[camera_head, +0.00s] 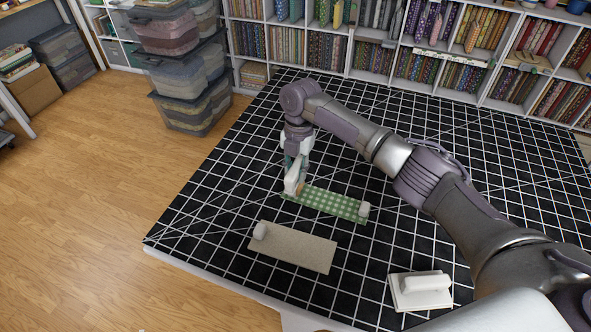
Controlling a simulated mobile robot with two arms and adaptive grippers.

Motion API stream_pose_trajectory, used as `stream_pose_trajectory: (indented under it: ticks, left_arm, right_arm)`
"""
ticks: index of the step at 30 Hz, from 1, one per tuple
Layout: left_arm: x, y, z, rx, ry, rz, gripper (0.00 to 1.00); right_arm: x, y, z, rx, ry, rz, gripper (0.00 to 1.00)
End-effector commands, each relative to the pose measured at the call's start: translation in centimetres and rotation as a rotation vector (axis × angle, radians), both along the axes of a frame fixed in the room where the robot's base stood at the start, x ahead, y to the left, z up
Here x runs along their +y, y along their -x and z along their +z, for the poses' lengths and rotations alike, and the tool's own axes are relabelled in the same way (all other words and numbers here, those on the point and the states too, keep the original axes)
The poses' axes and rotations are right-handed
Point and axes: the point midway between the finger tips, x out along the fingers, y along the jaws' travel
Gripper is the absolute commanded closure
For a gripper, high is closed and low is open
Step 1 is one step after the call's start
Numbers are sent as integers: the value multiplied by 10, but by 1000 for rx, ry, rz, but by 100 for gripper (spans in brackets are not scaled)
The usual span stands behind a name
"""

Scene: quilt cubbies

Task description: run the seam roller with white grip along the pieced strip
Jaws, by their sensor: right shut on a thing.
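The pieced strip is likely the green gingham strip (328,203), which lies flat on the black gridded mat (215,205). My right gripper (296,172) is above its left end, pointing down. It is shut on the seam roller with white grip (291,186), of which only a white part shows. The roller's lower end is at the strip's left end; I cannot tell if it touches. My left gripper is not in view.
A small white block (364,209) sits at the strip's right end. A beige strip (293,250) with another white block (260,231) lies nearer. A white handled block (420,289) stands front right. Fabric shelves (345,48) line the back; stacked bins (190,90) stand left.

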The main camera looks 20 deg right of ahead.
Motion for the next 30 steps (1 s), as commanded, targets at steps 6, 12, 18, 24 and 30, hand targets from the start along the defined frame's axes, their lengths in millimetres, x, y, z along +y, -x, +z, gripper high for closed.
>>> stream_pose_trajectory:
  ticks: [6,12,18,24,30]
  left_arm:
    - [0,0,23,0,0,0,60]
    - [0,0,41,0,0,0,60]
    - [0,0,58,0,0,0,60]
    - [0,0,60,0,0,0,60]
    - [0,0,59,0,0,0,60]
  right_arm:
    - [0,-1,27,-3,-2,1,100]
    - [1,-1,47,-3,-2,1,100]
    - [1,-1,66,-4,-2,0,100]
    - [1,-1,69,-3,-2,1,100]
    - [1,-1,69,-3,-3,0,100]
